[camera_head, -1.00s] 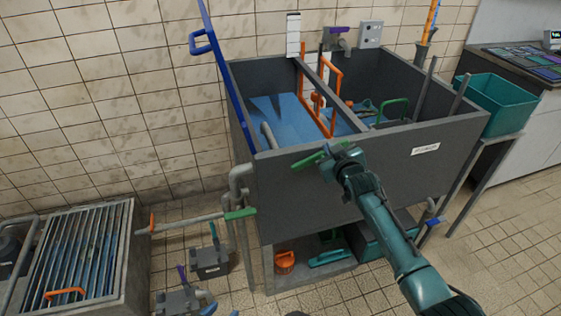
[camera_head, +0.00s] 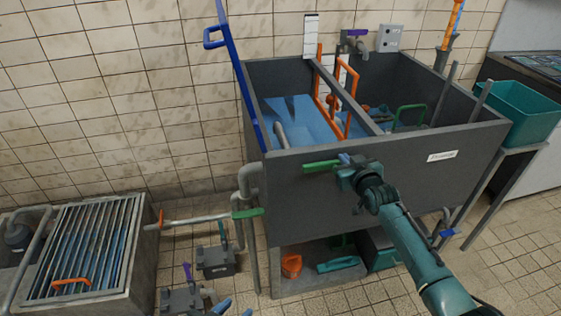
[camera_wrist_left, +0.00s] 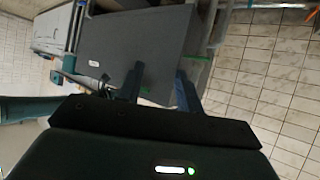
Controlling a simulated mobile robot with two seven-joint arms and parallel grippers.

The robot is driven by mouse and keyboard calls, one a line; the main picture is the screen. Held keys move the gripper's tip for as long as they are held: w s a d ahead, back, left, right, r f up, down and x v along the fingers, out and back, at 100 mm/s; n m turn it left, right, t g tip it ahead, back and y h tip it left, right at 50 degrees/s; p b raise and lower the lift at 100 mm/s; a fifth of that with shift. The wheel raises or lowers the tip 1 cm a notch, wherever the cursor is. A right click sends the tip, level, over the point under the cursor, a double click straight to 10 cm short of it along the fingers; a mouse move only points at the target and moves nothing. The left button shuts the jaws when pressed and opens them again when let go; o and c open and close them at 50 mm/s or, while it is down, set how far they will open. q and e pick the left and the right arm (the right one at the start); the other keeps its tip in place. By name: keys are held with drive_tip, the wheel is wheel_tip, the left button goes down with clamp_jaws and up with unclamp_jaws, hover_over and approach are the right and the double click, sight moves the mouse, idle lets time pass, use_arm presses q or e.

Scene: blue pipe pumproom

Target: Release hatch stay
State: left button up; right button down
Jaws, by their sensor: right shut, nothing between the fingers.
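I cannot tell for sure which part is the hatch stay. A green handle (camera_head: 321,166) sits at the outer front wall of the grey tank (camera_head: 400,190), below its rim. My right gripper (camera_head: 345,164) is shut and empty at the right end of this handle; whether it touches the handle I cannot tell. Only the blue fingertips of my left gripper (camera_head: 234,309) show at the bottom edge. In the left wrist view its two fingers (camera_wrist_left: 160,88) stand apart, with nothing seen held and the tank beyond. A blue bar (camera_head: 237,75) with a loop handle leans at the tank's left corner.
Inside the tank are an orange frame (camera_head: 337,100) and a green handle loop (camera_head: 410,115). A grated box (camera_head: 85,245) stands at the left. A pipe with a green lever (camera_head: 248,213) and small boxes with levers (camera_head: 215,260) stand between. A teal bin (camera_head: 525,115) is at the right.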

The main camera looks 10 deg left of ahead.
idle(0.4)
